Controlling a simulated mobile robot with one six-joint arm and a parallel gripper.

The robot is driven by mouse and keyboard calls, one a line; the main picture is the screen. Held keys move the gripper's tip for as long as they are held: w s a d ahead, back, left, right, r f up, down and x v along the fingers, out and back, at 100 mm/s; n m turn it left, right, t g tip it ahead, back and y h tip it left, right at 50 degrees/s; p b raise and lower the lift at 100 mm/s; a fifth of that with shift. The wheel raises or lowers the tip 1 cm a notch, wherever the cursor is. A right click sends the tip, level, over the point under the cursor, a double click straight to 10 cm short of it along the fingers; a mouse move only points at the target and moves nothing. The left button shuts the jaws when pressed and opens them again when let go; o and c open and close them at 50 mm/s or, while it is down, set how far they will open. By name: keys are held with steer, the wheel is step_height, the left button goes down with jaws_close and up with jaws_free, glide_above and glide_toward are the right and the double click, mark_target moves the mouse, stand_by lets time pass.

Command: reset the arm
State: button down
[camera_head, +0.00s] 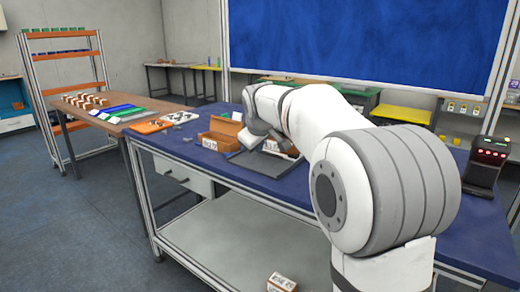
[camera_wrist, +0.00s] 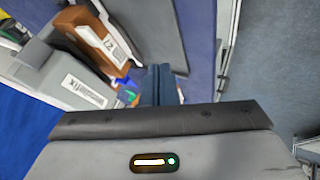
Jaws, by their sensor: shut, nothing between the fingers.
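My gripper (camera_wrist: 158,85) shows in the wrist view with its dark fingers together and nothing between them. It points down over the blue workbench, near a brown box with a white label (camera_wrist: 97,38) and a pale box with a label (camera_wrist: 70,82). In the head view my white and grey arm reaches from the right over the blue workbench (camera_head: 225,172), and its fingers are hard to make out there. An open brown box with a label (camera_head: 215,140) stands left of the arm's end.
A dark grey mat or tray (camera_head: 262,163) lies under the arm's end. A black device with red lights (camera_head: 487,165) stands at the right. A small labelled box (camera_head: 282,283) is low at the bottom. A brown table (camera_head: 115,127) and a shelf rack (camera_head: 65,55) stand left.

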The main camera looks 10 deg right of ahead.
steer(key=s+d+r+m+g+p, duration=0.1)
steer(key=s+r+m+p, duration=0.15)
steer(key=s+p, duration=0.5)
steer(key=s+d+r+m+g+p, duration=0.1)
steer(key=s+d+r+g+p, duration=0.2)
steer(key=s, duration=0.7)
steer(key=s+f+m+g+p, duration=0.1)
steer(key=s+m+p, duration=0.3)
steer(key=s+p, duration=0.6)
steer(key=s, duration=0.9)
steer(key=shift+s+f+y, duration=0.2)
steer(key=shift+s+y, duration=0.1)
steer(key=shift+s, duration=0.1)
